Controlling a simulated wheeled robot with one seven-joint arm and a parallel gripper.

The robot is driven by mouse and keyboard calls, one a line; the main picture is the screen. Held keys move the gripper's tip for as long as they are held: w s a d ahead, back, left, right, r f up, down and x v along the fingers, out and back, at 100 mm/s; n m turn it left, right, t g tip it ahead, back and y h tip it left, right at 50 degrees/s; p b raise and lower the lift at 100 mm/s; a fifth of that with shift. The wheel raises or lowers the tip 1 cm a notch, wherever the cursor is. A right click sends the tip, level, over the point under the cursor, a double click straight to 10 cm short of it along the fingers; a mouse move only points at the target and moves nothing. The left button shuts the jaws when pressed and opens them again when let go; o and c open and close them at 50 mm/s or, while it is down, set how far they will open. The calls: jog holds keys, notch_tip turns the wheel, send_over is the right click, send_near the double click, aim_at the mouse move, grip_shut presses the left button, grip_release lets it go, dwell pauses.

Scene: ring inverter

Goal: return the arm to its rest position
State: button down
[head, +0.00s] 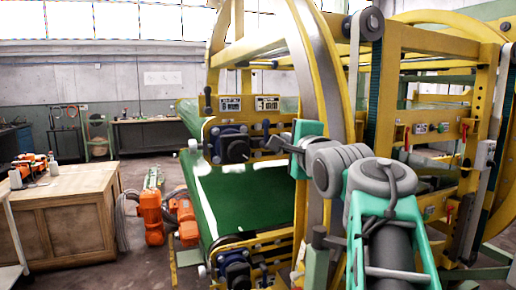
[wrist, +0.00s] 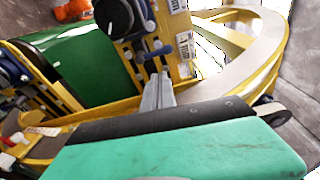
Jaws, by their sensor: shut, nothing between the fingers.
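My arm rises from the lower right of the head view, with grey joints and green link covers. It is bent, and its end points left towards the yellow ring machine (head: 302,60). My gripper (head: 274,144) is in front of the machine's frame, near a blue-black motor unit on it. In the wrist view my gripper (wrist: 159,80) shows as narrow grey fingers closed together beyond a green housing. Nothing is held. I cannot tell how far the fingertips are from the machine's frame.
The machine's green belt (head: 245,200) lies below and left of my gripper. Its yellow posts stand close on the right. A wooden cabinet (head: 70,215) and an orange robot arm (head: 152,218) stand at left. Open floor lies behind them.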

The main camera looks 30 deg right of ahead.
jog(key=a+f+n+g+y+p, duration=0.25)
jog(key=a+f+n, duration=0.3)
jog(key=f, duration=0.55)
jog(key=a+f+n+g+y+p, duration=0.1)
jog(key=a+f+n+g, duration=0.4)
jog(key=f, duration=0.5)
jog(key=s+a+f+n+g+p, duration=0.1)
jog(key=s+a+f+n+g, duration=0.2)
jog(key=s+a+f+n, duration=0.2)
jog(key=s+a+f+n+g+p, duration=0.1)
jog(key=s+a+f+n+g, duration=0.2)
jog(key=s+f, duration=0.8)
notch_tip(320, 180, down, 3)
jog(key=a+n+y, duration=0.1)
jog(key=a+n, duration=0.1)
jog(key=n, duration=0.1)
jog(key=shift+s+a, duration=0.2)
jog(key=shift+a, duration=0.15)
jog(key=shift+f+n+g, duration=0.1)
jog(key=shift+n+g, duration=0.15)
